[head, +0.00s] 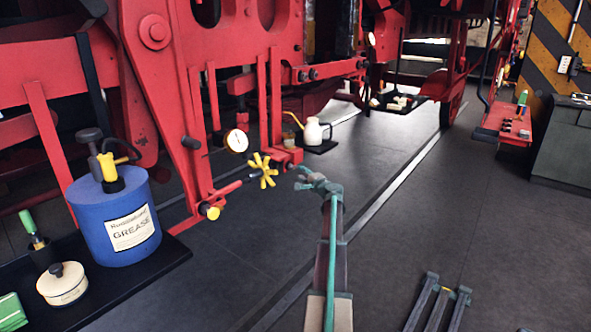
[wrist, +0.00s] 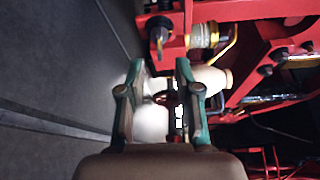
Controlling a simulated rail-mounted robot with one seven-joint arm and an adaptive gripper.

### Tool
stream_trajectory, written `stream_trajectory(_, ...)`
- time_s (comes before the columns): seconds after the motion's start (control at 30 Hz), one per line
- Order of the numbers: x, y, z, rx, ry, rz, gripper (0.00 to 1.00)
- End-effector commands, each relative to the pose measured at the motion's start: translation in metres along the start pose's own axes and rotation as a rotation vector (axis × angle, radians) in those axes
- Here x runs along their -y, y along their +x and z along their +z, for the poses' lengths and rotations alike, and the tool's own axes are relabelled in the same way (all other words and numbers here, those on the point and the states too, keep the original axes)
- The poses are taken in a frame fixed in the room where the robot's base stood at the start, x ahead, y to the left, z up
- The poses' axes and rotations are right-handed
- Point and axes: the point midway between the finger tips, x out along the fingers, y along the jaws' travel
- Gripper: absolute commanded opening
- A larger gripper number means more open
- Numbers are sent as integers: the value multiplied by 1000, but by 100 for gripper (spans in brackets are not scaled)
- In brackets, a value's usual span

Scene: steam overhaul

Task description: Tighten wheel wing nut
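The yellow wheel wing nut (head: 263,170), with several stubby spokes, sits on the end of a red shaft at the locomotive's lower frame in the head view. My gripper (head: 301,178) is just to the right of it, apart from it in the picture, with its fingers toward the wheel. In the wrist view my gripper (wrist: 161,70) has its two green fingers spread, with a gap and nothing clearly held between them. I cannot make out the yellow wheel in the wrist view.
A pressure gauge (head: 236,141) is above left of the wheel. A cream oil can (head: 312,132) stands on a dark mat behind it. A blue grease drum (head: 113,218) is at the left. Dark stands (head: 437,300) lie at the lower right.

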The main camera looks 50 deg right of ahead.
Motion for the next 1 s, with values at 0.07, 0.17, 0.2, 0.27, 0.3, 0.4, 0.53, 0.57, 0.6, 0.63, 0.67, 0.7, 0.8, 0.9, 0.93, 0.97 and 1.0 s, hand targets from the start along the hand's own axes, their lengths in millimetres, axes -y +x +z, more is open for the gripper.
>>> stream_trajectory(0.07,1,18,-2,0,0,0,33)
stream_trajectory(0.17,1,36,-2,1,0,1,33)
stream_trajectory(0.2,1,43,-1,2,0,1,33)
stream_trajectory(0.27,1,51,-1,1,0,0,33)
stream_trajectory(0.3,1,56,-2,0,0,0,33)
stream_trajectory(0.4,1,65,-1,0,0,0,33)
stream_trajectory(0.53,0,69,0,0,0,0,33)
stream_trajectory(0.57,0,69,0,0,0,0,33)
stream_trajectory(0.6,0,69,0,0,0,0,33)
stream_trajectory(0.63,0,69,0,0,0,0,33)
stream_trajectory(0.67,0,69,0,0,0,0,33)
stream_trajectory(0.7,0,69,0,0,0,0,33)
stream_trajectory(0.8,0,68,0,0,0,1,25)
stream_trajectory(0.9,0,68,0,0,0,1,8)
stream_trajectory(0.93,0,68,0,0,0,1,3)
stream_trajectory(0.97,0,68,0,0,-1,1,0)
stream_trajectory(1.0,0,68,0,0,0,1,0)
